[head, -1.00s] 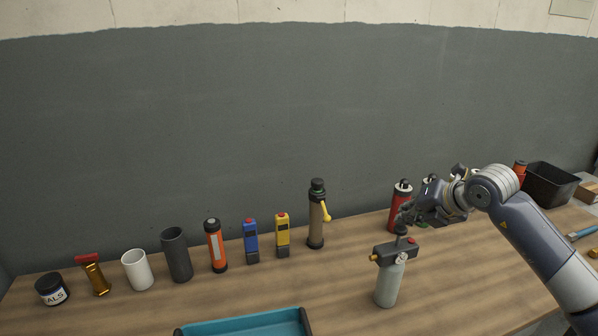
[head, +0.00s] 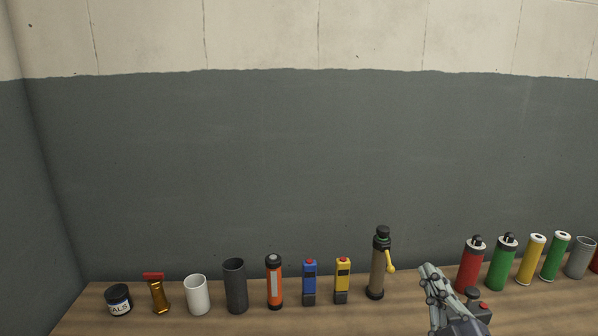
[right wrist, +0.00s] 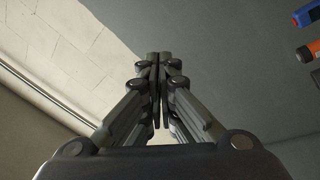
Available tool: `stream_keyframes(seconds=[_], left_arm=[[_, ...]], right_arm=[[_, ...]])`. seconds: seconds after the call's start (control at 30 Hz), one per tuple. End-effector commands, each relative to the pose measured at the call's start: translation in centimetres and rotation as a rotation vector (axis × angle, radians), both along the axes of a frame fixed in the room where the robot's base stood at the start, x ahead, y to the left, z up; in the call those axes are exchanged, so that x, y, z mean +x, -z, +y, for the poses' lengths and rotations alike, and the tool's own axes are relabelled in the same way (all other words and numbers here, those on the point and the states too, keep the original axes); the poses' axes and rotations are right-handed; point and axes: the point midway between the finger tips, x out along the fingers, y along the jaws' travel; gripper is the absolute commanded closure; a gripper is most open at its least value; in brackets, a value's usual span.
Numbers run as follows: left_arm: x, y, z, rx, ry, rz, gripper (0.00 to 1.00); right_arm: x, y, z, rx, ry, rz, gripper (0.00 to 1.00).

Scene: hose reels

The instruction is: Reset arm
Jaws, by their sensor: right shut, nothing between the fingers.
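My right gripper (head: 432,280) is at the bottom right of the head view, above the wooden table and pointing up toward the wall. In the right wrist view its fingers (right wrist: 160,58) are together with nothing between them. My left gripper is in neither view.
A row on the table (head: 75,325) holds a black jar (head: 118,300), white cup (head: 197,295), dark cup (head: 235,286), orange flashlight (head: 274,283), blue device (head: 309,283), yellow device (head: 343,281) and brown cylinder (head: 376,270). Red (head: 469,267) and green (head: 501,266) canisters stand right. The wall is behind.

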Motion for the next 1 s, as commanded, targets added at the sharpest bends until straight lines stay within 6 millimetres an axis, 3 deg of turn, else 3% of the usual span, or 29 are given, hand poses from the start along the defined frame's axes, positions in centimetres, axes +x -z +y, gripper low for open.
stream_keyframes(seconds=[0.1, 0.2, 0.3, 0.4, 0.6, 0.8, 1.0], left_arm=[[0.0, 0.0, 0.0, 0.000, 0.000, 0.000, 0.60], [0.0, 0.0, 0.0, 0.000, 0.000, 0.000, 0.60], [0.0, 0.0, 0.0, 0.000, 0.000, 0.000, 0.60], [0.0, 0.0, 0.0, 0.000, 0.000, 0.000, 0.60], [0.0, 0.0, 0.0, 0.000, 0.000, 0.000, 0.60], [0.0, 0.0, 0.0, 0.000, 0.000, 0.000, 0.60], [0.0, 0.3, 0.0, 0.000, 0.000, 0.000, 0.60]], right_arm=[[-1.9, 6.4, -3.0, 0.212, 0.155, 0.220, 1.00], [-4.8, 12.7, -4.2, 0.356, 0.269, 0.444, 1.00], [-9.0, 19.0, -4.0, 0.469, 0.355, 0.692, 1.00], [-13.5, 23.8, -2.7, 0.546, 0.402, 0.919, 1.00], [-21.6, 29.1, 0.9, 0.627, 0.421, 1.276, 1.00], [-28.7, 31.5, 4.5, 0.662, 0.388, 1.566, 1.00], [-27.0, 37.6, 4.4, 0.651, 0.401, 1.572, 1.00]])
